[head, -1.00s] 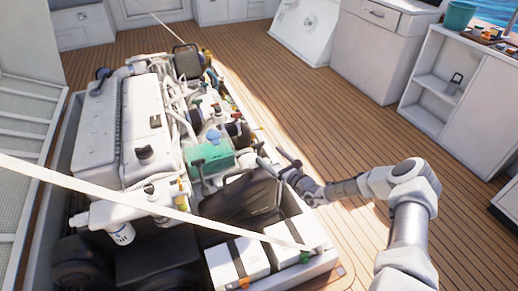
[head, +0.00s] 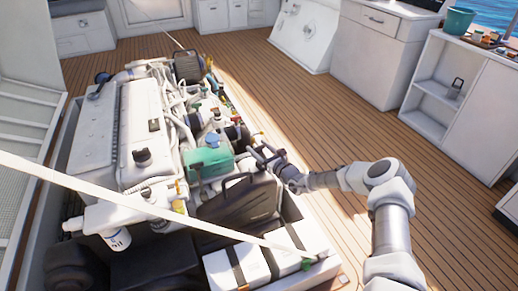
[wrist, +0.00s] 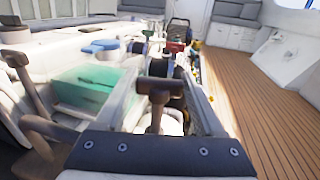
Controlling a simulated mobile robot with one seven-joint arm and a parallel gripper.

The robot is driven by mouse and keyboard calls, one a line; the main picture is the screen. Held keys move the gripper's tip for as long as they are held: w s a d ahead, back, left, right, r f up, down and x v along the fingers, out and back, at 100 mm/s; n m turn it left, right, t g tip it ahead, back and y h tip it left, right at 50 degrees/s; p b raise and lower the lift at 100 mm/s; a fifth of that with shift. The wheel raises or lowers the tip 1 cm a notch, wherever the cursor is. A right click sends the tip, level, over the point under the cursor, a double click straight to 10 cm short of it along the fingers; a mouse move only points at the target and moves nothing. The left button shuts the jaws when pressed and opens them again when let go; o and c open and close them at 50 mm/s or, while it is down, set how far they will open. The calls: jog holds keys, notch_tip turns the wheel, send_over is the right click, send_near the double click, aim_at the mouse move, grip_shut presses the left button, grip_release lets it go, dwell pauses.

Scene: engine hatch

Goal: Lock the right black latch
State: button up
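My gripper (head: 264,154) is in the head view over the right side of the engine, to the right of a green box (head: 208,162). Its two dark fingers are apart with nothing seen between them. I cannot pick out the right black latch for certain in either view. A black case (head: 240,204) with a raised handle stands below and left of the gripper.
White boxes (head: 219,272) with black straps sit at the near end of the engine bay. A pale beam (head: 110,194) crosses in front of the engine. The wooden deck (head: 330,125) to the right is clear as far as the white cabinets (head: 376,50).

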jog(key=c, duration=0.8)
jog(key=m+h+p, duration=0.1)
jog(key=p, duration=0.2)
jog(key=shift+r+t, duration=0.3)
jog(key=shift+t, duration=0.1)
jog(key=shift+c, duration=0.2)
jog(key=m+t+h+p, duration=0.1)
jog(key=h+p, duration=0.1)
jog(key=p, duration=0.1)
jog(key=shift+f+m+h+p, duration=0.25)
jog(key=shift+m+h+p, duration=0.25)
jog(key=shift+p, duration=0.3)
jog(key=o, duration=1.4)
jog(key=shift+f, duration=0.1)
jog(key=shift+c, duration=0.2)
jog(key=shift+s, duration=0.1)
